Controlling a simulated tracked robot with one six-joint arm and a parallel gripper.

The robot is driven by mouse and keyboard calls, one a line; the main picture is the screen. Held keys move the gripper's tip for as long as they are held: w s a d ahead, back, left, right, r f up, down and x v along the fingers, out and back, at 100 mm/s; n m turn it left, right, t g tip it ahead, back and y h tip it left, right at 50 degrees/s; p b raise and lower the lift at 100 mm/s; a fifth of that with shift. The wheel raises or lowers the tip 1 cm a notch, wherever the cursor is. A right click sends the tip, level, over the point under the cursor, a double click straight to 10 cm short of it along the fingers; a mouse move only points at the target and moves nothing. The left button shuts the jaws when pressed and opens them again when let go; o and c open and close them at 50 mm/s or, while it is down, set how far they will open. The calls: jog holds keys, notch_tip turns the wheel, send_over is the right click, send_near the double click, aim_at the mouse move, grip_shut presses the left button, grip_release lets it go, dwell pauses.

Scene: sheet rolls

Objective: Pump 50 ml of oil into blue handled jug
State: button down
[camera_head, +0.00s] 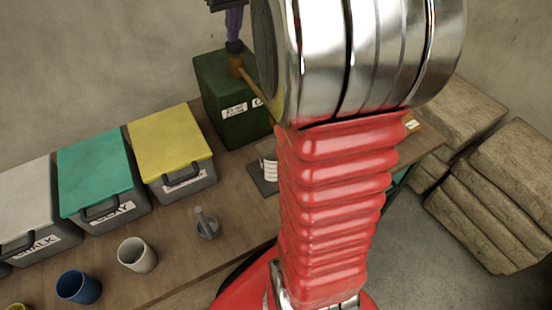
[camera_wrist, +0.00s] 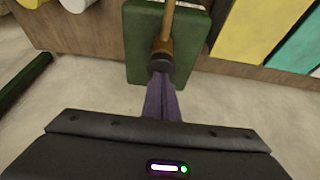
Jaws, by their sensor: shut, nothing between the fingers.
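A dark green oil canister (camera_head: 228,120) with white labels stands at the back of the bench. Its brass spout (camera_head: 248,75) angles down to the right from a dark pump head (camera_head: 235,47). My gripper (camera_head: 234,38) has shut purple fingers pointing down at the pump head, touching or just above it. In the wrist view, the shut fingertips (camera_wrist: 160,78) meet the dark pump head (camera_wrist: 161,62) over the canister (camera_wrist: 138,45). A pale jug (camera_head: 270,168) with printed marks stands on a dark pad (camera_head: 258,181) near the spout. My arm hides its right side, and no blue handle shows.
Lidded bins with yellow (camera_head: 170,138), teal (camera_head: 95,172) and white (camera_head: 25,190) lids line the bench's left. A white mug (camera_head: 137,255), a blue mug (camera_head: 78,287) and a grey mortar (camera_head: 207,228) stand in front. Stacked sacks (camera_head: 495,190) lie right.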

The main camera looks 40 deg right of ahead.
jog(key=shift+r, duration=2.05)
notch_tip(320, 180, up, 6)
dwell(0.6)
dwell(0.4)
jog(key=s+a+f+n, duration=0.1)
jog(key=s+a+f, duration=0.8)
jog(key=s+a, duration=0.2)
jog(key=s+a+f+n+t+y, duration=0.1)
jog(key=s+a+f+n, duration=0.1)
jog(key=s+a+f, duration=0.8)
jog(key=s+a, duration=0.2)
jog(key=a, duration=0.3)
